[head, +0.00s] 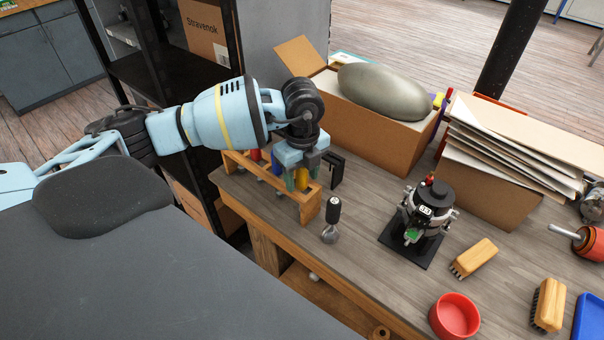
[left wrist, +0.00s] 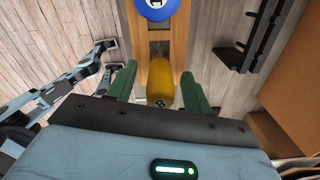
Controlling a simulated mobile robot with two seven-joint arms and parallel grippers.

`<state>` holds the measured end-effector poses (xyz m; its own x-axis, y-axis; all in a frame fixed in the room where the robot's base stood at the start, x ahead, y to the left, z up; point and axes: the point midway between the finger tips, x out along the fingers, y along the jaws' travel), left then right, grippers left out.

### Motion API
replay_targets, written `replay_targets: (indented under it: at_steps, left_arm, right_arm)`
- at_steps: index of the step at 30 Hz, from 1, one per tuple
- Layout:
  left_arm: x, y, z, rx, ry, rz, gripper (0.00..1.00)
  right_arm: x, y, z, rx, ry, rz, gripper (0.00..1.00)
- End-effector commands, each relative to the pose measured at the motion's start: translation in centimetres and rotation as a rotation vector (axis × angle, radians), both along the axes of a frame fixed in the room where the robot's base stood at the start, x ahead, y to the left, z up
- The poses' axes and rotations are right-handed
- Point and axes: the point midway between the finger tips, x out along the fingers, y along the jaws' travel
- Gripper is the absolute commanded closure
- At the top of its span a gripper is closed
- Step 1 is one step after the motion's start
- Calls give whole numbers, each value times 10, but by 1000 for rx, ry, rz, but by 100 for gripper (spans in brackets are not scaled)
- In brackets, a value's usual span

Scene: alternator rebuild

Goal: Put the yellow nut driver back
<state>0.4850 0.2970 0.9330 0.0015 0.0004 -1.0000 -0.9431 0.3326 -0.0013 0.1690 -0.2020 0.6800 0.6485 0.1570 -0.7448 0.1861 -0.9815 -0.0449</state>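In the left wrist view the yellow handle (left wrist: 160,80) lies between the two green fingers of my left gripper (left wrist: 158,88), with a visible gap on each side. My left gripper (head: 302,176) is open over the rack, its fingers pointing down around the handle without gripping it. A blue-handled driver (left wrist: 156,8) stands beside the yellow one in the rack. My right gripper is out of view.
A black bracket (head: 337,169) stands just right of the rack. An alternator on a black fixture (head: 408,245), brushes (head: 474,258), a red bowl (head: 455,316) and an open cardboard box (head: 372,133) occupy the bench.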

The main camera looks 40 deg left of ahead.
Motion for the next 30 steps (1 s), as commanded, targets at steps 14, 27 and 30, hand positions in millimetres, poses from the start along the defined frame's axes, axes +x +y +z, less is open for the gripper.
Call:
replay_targets:
  at_steps: [14, 27, 30]
  left_arm:
    - [1, 0, 35, 0, -4, 0, 49]
    - [0, 0, 78, -1, 0, -1, 49]
    - [0, 0, 79, -1, 0, -1, 49]
  right_arm:
    - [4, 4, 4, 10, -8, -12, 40]
    - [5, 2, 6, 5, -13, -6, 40]
    - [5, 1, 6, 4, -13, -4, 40]
